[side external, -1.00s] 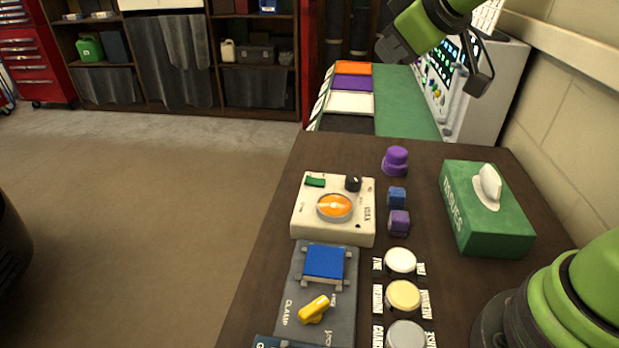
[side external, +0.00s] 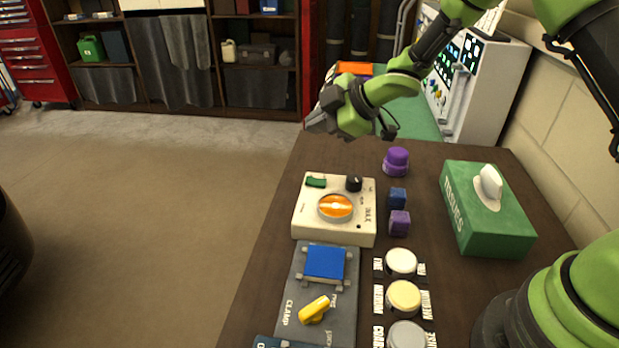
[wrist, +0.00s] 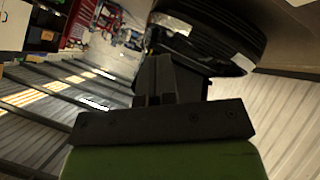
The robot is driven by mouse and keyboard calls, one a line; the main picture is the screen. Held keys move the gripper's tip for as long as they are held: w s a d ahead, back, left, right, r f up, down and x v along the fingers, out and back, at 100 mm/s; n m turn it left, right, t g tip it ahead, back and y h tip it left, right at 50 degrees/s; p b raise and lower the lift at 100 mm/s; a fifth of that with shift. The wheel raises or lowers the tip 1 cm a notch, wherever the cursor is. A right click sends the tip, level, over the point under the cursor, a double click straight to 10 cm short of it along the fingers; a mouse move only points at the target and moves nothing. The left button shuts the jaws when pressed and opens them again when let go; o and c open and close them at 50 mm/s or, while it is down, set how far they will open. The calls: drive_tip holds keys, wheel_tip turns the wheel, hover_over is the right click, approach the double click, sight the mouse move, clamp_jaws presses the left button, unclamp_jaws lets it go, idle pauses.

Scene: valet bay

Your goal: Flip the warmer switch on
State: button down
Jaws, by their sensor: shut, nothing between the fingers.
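My gripper (side external: 316,122) is in the air above the far end of the dark table in the side view, pointing left and shut on nothing. In the wrist view its dark fingers (wrist: 156,78) are together. Below and nearer the camera, a cream box (side external: 306,226) carries a green rocker switch (side external: 316,181), a black knob (side external: 354,184) and an orange dial (side external: 335,207). My gripper is clear of it. No label that I can read says warmer, so I cannot tell which control is the warmer switch.
A grey clamp plate (side external: 290,305) with a yellow lever (side external: 313,309) lies nearer. A purple knob (side external: 396,161), small blue (side external: 397,196) and purple (side external: 399,222) blocks, round caps (side external: 401,262) and a green tissue box (side external: 487,230) stand to the right.

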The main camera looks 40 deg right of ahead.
sight(311, 180)
drive_tip(key=shift+w+a+f, duration=0.1)
drive_tip(key=shift+a+f, duration=0.05)
drive_tip(key=shift+f, duration=1.3)
drive_tip(key=shift+w+a+f, duration=0.1)
drive_tip(key=shift+w+f, duration=0.05)
drive_tip(key=shift+f, duration=1.35)
drive_tip(key=shift+w+a+f, duration=0.1)
drive_tip(key=shift+a+f, duration=0.05)
drive_tip(key=shift+f, duration=1.3)
drive_tip(key=shift+f, duration=0.15)
drive_tip(key=shift+f, duration=0.25)
drive_tip(key=shift+w+f, duration=0.1)
drive_tip(key=shift+f, duration=0.2)
drive_tip(key=shift+r, duration=0.1)
drive_tip(key=shift+r, duration=0.65)
drive_tip(key=shift+s+d+r, duration=0.15)
drive_tip(key=shift+r, duration=1.1)
drive_tip(key=shift+s+d+r, duration=0.1)
drive_tip(key=shift+s+r, duration=0.05)
drive_tip(key=shift+r, duration=1.1)
